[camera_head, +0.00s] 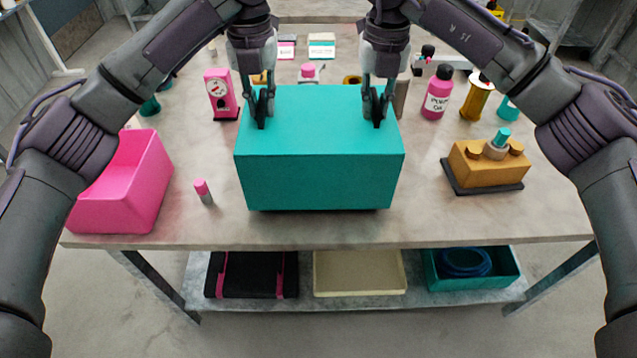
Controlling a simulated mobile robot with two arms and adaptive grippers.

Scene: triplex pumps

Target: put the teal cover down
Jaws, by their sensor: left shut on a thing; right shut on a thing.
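The teal cover (318,178) is a large box shape in the middle of the table, near the front edge. A thin dark strip shows under its front lower edge. I cannot tell if it touches the table. My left gripper (261,112) is shut on the cover at the left part of its top. My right gripper (376,112) is shut on it at the right part of its top. Whatever is under or just behind the cover is hidden.
A pink bin (125,190) and a small pink-capped item (203,191) stand left. A yellow pump block (486,166) is at right. A pink gauge (221,94), a pink bottle (437,93) and a yellow cylinder (477,99) stand behind. The table (330,228) is bare between cover and block.

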